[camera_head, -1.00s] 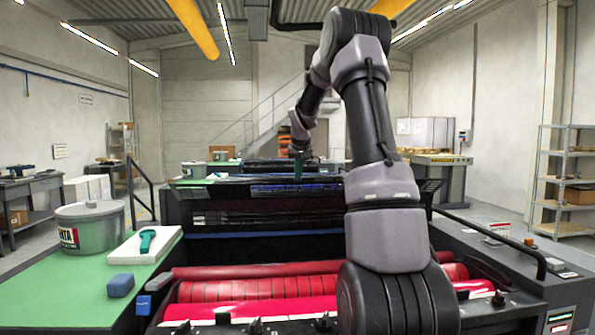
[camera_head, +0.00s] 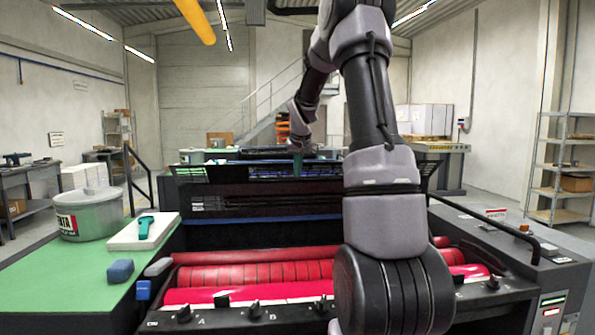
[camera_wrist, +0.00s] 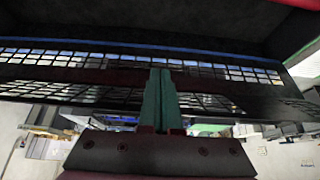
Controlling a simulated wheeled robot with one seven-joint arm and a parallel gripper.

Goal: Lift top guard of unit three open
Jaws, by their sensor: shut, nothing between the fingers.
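A dark slatted guard (camera_head: 262,203) stretches across the press unit in front of me, behind the red rollers. In the wrist view a long barred guard panel (camera_wrist: 60,58) runs across the picture, with light showing through its slots. My gripper (camera_head: 298,163) is above the far upper edge of the guard, pointing down. Its teal fingers (camera_wrist: 160,74) are shut together with nothing between them. In the wrist view their tips overlap the barred panel; I cannot tell whether they touch it. My arm hides the right part of the guard in the head view.
Red rollers (camera_head: 250,276) lie exposed in front, with a row of black knobs below. A green side table (camera_head: 60,275) at left holds a bucket (camera_head: 88,213), a white tray (camera_head: 122,243) and a blue block (camera_head: 120,271). A black handrail (camera_head: 490,228) runs along the right.

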